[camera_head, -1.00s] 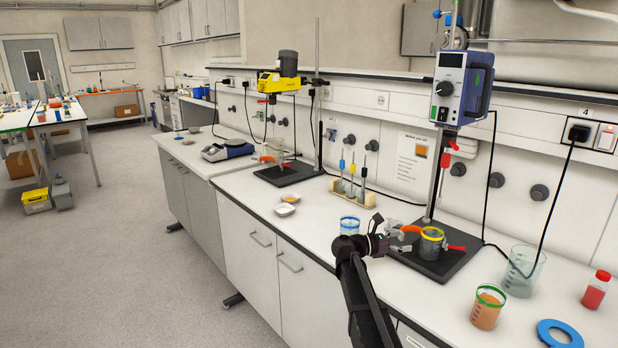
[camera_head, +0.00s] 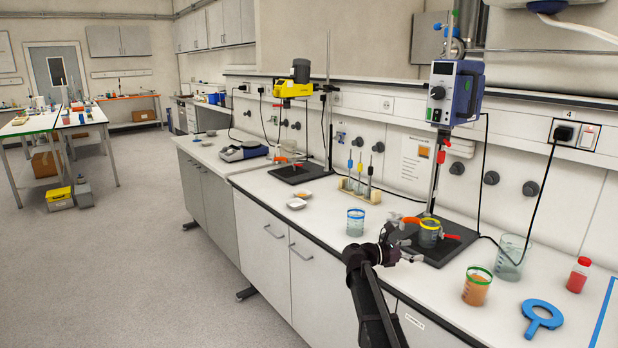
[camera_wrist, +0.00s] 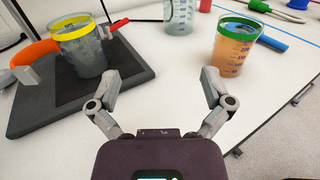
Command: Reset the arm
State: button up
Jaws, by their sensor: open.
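My gripper (camera_head: 402,247) is over the front of the bench, left of the right stand's black base. In the wrist view the gripper (camera_wrist: 160,88) has its two fingers spread apart with nothing between them. A yellow-rimmed beaker (camera_head: 429,234) stands on the black base (camera_head: 436,255), with an orange-handled clamp beside it. It also shows at upper left in the wrist view (camera_wrist: 82,52). A green-rimmed beaker with orange liquid (camera_head: 477,289) stands to the right, and at upper right in the wrist view (camera_wrist: 232,48).
A blue-rimmed beaker (camera_head: 355,223) stands close behind my arm. A clear beaker (camera_head: 511,258), a red bottle (camera_head: 579,275) and a blue ring with a handle (camera_head: 541,317) are to the right. The stand pole with blue device (camera_head: 457,94) rises behind. The floor (camera_head: 190,290) at left is clear.

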jog(key=shift+s+d+f+m+y+p, duration=0.15)
jog(key=shift+s+f+m+y, duration=0.1)
jog(key=shift+s, duration=0.3)
jog(key=shift+s+a+f+m+y+p, duration=0.15)
jog(key=shift+s+f, duration=0.1)
jog(key=shift+s, duration=0.3)
jog(key=shift+s+d+f+m+y, duration=0.2)
jog(key=shift+s+m+y, duration=0.25)
jog(key=shift+s, duration=0.3)
jog(key=s+f+m+y+p, duration=0.1)
jog(key=s, duration=0.1)
jog(key=s+f+m+y+p, duration=0.1)
jog(key=s+m, duration=0.1)
jog(key=s+a+f+m+g+y+p, duration=0.1)
jog(key=s, duration=0.1)
jog(key=shift+f+y, duration=0.25)
jog(key=shift+f, duration=0.1)
jog(key=s+a+f+m+y+p, duration=0.2)
jog(key=s+a+m+y, duration=0.4)
jog(key=s, duration=0.3)
jog(key=s+a+f+m+g+y+p, duration=0.1)
jog(key=s+a+m+y+p, duration=0.3)
jog(key=s+a+m+y, duration=0.2)
jog(key=s+a+m, duration=0.2)
jog(key=s, duration=0.1)
jog(key=shift+s+f+g+y, duration=0.25)
jog(key=shift+f+g+y, duration=0.05)
jog(key=shift+f, duration=0.05)
